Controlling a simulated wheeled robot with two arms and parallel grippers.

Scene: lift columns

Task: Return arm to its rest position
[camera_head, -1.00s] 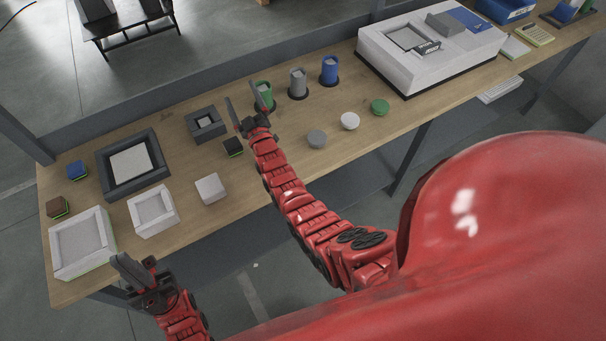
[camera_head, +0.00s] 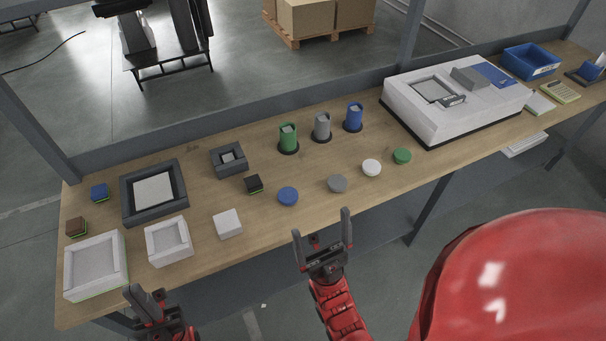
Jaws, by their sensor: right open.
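My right gripper (camera_head: 322,226) is open and empty, with its two fingers spread and pointing up in the picture. It shows just off the front edge of the wooden table (camera_head: 375,200), below the round lids in the picture. My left gripper (camera_head: 148,294) is at the lower left, by the table's front edge near the white trays. Its fingers are seen from the side, so their gap is unclear. I see nothing held in it.
Blue (camera_head: 288,196), grey (camera_head: 337,184), white (camera_head: 371,167) and green (camera_head: 402,156) lids lie near the front edge. Green (camera_head: 288,138), grey (camera_head: 322,127) and blue (camera_head: 353,117) canisters stand behind. A white machine (camera_head: 455,103) occupies the right. Trays and small blocks fill the left.

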